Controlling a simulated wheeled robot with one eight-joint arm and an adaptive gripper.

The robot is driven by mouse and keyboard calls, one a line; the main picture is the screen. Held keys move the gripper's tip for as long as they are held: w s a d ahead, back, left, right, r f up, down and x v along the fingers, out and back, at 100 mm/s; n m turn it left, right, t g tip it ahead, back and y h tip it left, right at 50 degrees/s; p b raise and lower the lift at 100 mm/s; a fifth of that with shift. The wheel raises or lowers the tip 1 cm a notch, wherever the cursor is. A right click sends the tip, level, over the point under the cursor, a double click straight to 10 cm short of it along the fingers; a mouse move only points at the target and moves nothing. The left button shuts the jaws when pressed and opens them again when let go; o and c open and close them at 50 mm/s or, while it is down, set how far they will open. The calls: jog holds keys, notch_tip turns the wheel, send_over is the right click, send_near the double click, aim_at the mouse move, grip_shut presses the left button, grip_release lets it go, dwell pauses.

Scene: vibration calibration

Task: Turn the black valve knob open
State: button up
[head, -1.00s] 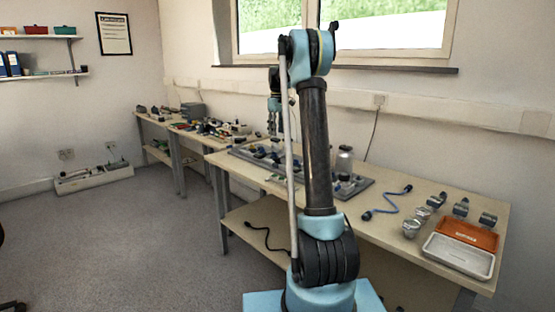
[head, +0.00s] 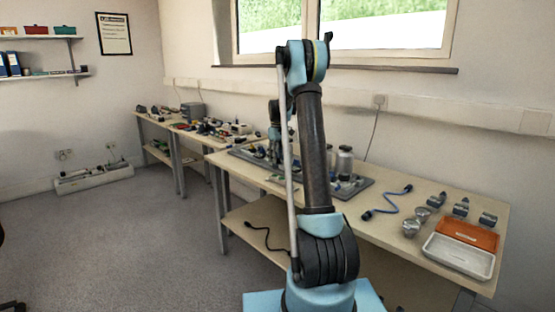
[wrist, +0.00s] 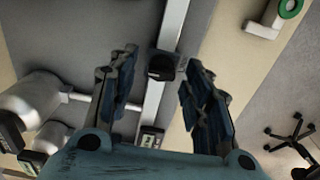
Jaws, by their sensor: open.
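In the wrist view a dark block with a round black knob (wrist: 162,66) sits on a pale rail or pipe, just ahead of my fingertips and between them in the picture. My gripper (wrist: 160,75) is open, with one finger on each side of the knob and no contact that I can make out. In the head view the gripper is low over the grey fixture board (head: 362,188) on the bench, largely hidden by my own arm, and I cannot pick out the knob there.
Metal canisters (head: 345,160) stand on the board close by, and pale cylindrical parts (wrist: 35,98) lie left of the fingers in the wrist view. A blue cable (head: 388,205), an orange tray (head: 467,236) and a white tray (head: 458,256) are on the bench's right. A window is behind.

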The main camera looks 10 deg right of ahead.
grip_shut()
jog(key=shift+d, duration=0.1)
